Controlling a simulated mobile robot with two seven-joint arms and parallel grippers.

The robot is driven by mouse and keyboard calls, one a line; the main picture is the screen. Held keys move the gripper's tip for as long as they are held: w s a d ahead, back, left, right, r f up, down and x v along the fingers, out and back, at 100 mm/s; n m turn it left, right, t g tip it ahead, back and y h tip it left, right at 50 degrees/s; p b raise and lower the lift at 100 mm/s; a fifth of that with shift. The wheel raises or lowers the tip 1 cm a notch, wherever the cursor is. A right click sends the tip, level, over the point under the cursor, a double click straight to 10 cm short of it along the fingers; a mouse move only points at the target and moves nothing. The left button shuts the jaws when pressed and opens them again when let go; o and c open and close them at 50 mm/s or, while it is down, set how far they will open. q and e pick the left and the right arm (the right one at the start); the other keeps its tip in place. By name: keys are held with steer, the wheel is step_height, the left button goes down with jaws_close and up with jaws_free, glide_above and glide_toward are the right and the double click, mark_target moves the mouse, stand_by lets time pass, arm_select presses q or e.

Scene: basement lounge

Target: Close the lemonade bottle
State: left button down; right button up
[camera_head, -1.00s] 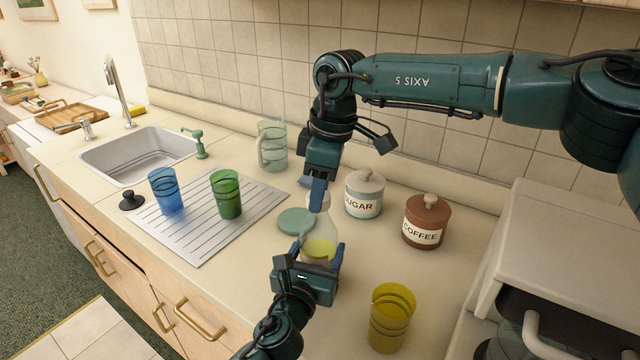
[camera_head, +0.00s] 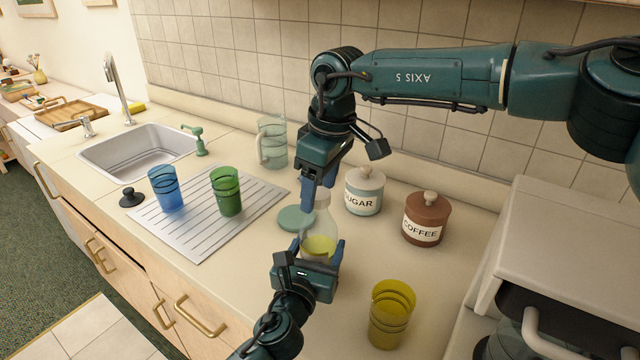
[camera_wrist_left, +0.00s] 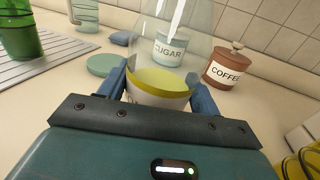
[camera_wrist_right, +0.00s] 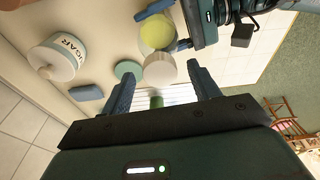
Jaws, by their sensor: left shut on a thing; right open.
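The lemonade bottle (camera_head: 320,225) is clear, with yellow lemonade low inside, and stands upright on the counter. It also shows in the left wrist view (camera_wrist_left: 165,80). My left gripper (camera_head: 318,252) is shut around its lower body from the front. A pale, round cap-like piece (camera_wrist_right: 160,68) shows at the bottle's top; whether it is seated or loose I cannot tell. My right gripper (camera_head: 318,197) is open at the bottle's top, fingers pointing down. In the right wrist view the pale piece appears between its fingertips, with no clear contact.
A teal disc (camera_head: 296,218) lies left of the bottle. Sugar (camera_head: 364,192) and coffee (camera_head: 424,218) jars stand right and behind. A yellow glass (camera_head: 391,314) stands front right. Green (camera_head: 227,192) and blue (camera_head: 166,188) glasses stand on the drainboard (camera_head: 190,238).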

steer(key=shift+r, duration=2.3)
steer(key=shift+c, duration=0.2)
